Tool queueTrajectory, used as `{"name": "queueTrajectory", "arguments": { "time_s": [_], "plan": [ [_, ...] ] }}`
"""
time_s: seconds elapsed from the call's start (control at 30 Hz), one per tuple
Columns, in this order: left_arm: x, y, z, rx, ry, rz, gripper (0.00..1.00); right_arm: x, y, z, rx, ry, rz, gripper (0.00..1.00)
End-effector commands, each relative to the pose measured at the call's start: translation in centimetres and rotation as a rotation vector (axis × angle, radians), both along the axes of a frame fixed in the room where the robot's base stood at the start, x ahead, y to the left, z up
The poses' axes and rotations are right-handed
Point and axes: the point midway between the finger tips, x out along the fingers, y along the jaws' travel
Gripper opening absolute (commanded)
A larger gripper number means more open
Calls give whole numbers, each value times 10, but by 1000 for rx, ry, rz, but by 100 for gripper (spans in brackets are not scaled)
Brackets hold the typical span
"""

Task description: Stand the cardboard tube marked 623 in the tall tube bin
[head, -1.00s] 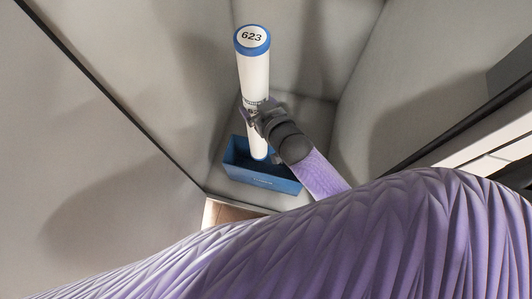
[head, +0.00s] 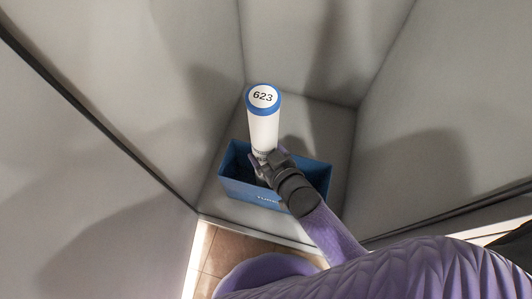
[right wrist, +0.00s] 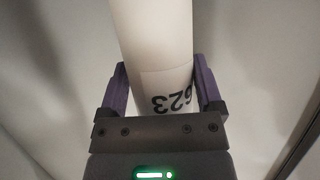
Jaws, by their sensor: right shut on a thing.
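The white cardboard tube (head: 263,128) has a blue-rimmed end cap marked 623 and stands close to upright in the head view. My right gripper (head: 262,161) is shut around its lower part. In the right wrist view the tube (right wrist: 160,45) lies between the two fingers of the gripper (right wrist: 162,85), with a 623 label facing the camera. The blue tube bin (head: 252,193) stands on the floor of the grey recess. The tube's lower end appears over or inside the bin's opening; the gripper hides it, so its depth cannot be told. My left gripper is not in view.
Grey walls (head: 297,50) close in behind and on both sides of the bin. The bin's opening looks dark and free left of the tube. A dark edge (head: 95,120) runs down the left side, and a tiled floor (head: 222,252) shows in front.

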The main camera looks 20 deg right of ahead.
Motion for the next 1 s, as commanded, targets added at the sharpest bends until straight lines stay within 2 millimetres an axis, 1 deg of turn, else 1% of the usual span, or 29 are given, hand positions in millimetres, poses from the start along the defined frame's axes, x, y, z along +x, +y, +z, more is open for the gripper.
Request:
{"name": "queueTrajectory", "arguments": {
  "time_s": [0.07, 0.17, 0.2, 0.23, 0.27, 0.47, 0.57, 0.67, 0.9, 1.0],
  "plan": [
    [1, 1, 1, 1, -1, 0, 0, 0, 0, 2, -1, -1, 0, 0],
    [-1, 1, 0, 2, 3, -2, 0, 0, 0, -1, -1, -1, 0, 0],
    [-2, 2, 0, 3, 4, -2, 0, 0, 0, -1, -1, 0, 0, 90],
    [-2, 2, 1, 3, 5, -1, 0, 0, 0, 0, -1, 0, 0, 96],
    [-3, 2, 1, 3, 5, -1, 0, 0, 0, 0, -1, 0, 0, 100],
    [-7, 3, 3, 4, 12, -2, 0, 0, 0, 0, -1, -1, 0, 100],
    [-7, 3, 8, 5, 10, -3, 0, -4, -1, 6, -1, -1, 0, 100],
    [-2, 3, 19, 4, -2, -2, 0, -19, -3, 16, -1, -2, 0, 100],
    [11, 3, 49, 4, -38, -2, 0, -73, -14, 41, 0, -3, 0, 100],
    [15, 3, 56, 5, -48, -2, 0, -93, -18, 47, -1, -2, 1, 100]
  ]
}}
